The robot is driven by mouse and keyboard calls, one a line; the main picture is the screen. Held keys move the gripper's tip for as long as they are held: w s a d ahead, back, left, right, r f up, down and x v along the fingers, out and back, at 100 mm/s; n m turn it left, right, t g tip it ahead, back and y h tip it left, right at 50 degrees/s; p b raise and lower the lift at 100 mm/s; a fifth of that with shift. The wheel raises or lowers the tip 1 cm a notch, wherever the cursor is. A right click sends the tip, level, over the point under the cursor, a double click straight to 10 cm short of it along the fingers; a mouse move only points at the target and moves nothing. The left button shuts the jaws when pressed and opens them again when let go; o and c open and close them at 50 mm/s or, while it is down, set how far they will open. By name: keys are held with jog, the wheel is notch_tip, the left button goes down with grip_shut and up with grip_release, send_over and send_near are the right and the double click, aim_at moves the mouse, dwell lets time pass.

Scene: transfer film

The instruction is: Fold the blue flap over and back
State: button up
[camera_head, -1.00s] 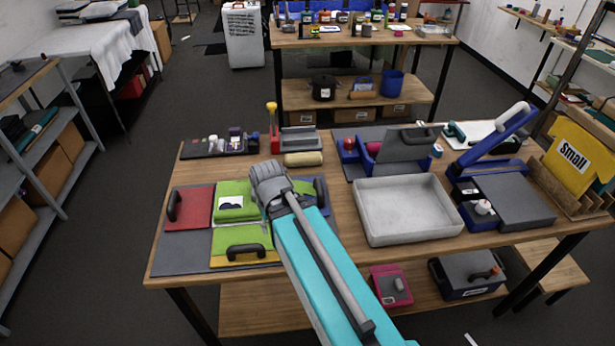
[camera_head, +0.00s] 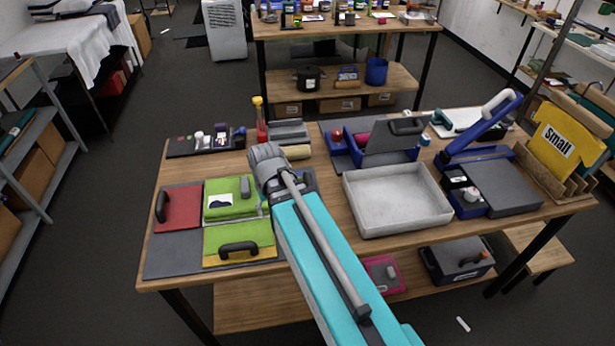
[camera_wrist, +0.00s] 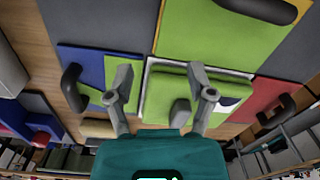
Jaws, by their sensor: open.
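In the wrist view the blue flap (camera_wrist: 80,55) lies on the left of the folding board, with a dark handle (camera_wrist: 72,88) at its outer side and part of a green cloth over its inner side. The green cloth (camera_wrist: 225,25) spreads over the middle; a folded green part with a white edge (camera_wrist: 150,72) lies below it. My gripper (camera_wrist: 158,85) is open, its two fingers apart over the green area and right of the blue flap's handle. I cannot tell whether they touch anything.
A red flap (camera_head: 180,208) and a yellow flap (camera_head: 212,258) belong to the board. A white tray (camera_head: 397,200) stands to the right on the table. A red post with a yellow top (camera_head: 260,118) and a beige roll (camera_head: 297,152) stand behind the board.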

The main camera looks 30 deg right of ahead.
jog(key=w+d+r+m+y+p, duration=0.15)
jog(key=w+d+r+p, duration=0.25)
jog(key=w+d, duration=0.6)
notch_tip(320, 180, up, 2)
jog(key=r+m+p, duration=0.1)
jog(key=p, duration=0.1)
send_over(309, 177)
jog(key=d, duration=0.3)
jog(key=shift+s+a+f+t+y, duration=0.15)
jog(key=shift+s+f+t+y, duration=0.15)
jog(key=shift+s, duration=0.1)
jog(key=shift+f+b, duration=0.1)
jog(key=shift+b, duration=0.2)
jog(key=b+x, duration=1.3)
jog(key=shift+f, duration=0.3)
grip_shut()
